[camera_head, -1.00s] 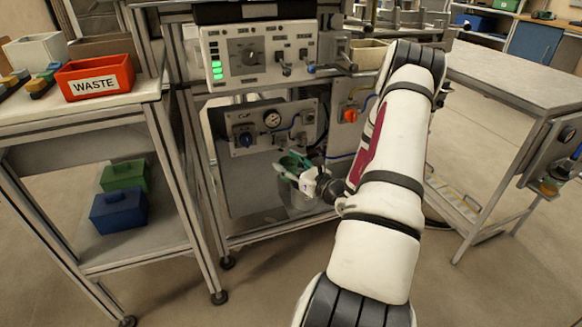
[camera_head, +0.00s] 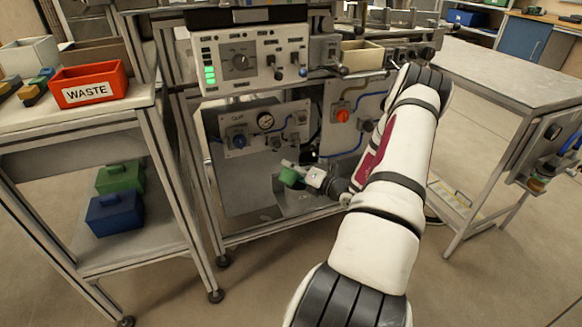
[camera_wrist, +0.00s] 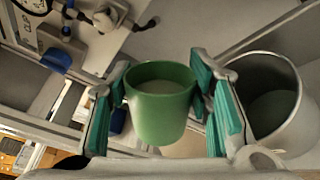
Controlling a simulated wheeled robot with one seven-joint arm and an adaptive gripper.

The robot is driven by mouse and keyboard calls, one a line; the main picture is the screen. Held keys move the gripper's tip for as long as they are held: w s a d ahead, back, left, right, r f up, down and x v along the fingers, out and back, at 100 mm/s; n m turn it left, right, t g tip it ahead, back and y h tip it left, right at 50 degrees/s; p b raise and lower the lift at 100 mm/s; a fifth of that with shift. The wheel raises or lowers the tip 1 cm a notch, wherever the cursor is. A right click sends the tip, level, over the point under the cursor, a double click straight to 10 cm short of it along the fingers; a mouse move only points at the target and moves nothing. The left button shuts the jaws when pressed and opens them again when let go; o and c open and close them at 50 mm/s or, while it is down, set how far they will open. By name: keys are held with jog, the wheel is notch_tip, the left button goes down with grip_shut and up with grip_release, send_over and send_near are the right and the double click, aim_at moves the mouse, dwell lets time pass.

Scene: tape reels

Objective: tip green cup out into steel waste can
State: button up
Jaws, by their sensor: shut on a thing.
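The green cup (camera_wrist: 160,112) is between the teal finger pads of my gripper (camera_wrist: 165,100), which is shut on it. In the wrist view I see into its open mouth, where the inside looks pale; I cannot tell what it holds. The steel waste can (camera_wrist: 250,62) is right of the cup in that view, open, apart from it, with a greyish inside. In the head view the cup (camera_head: 291,178) is at the left end of my gripper (camera_head: 300,171), near the can (camera_head: 296,205) on the low shelf. The cup's exact tilt is unclear there.
A gauge panel (camera_head: 262,132) stands behind the cup, below a control box (camera_head: 245,62). Frame posts stand on the left. An orange WASTE bin (camera_head: 88,85) sits on the left bench, with green and blue boxes (camera_head: 115,212) below.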

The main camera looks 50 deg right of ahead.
jog(key=shift+d+f+m, duration=0.25)
jog(key=shift+f+m, duration=0.05)
jog(key=shift+m, duration=0.2)
jog(key=m, duration=0.1)
jog(key=m+p, duration=0.1)
jog(key=m+y+p, duration=0.1)
jog(key=shift+d+f+m, duration=0.3)
jog(key=shift+f+m, duration=0.05)
jog(key=shift+m, duration=0.05)
jog(key=m, duration=0.3)
jog(key=m+y+p, duration=0.1)
jog(key=shift+d+f+m, duration=0.3)
jog(key=shift+f, duration=0.1)
dwell(0.6)
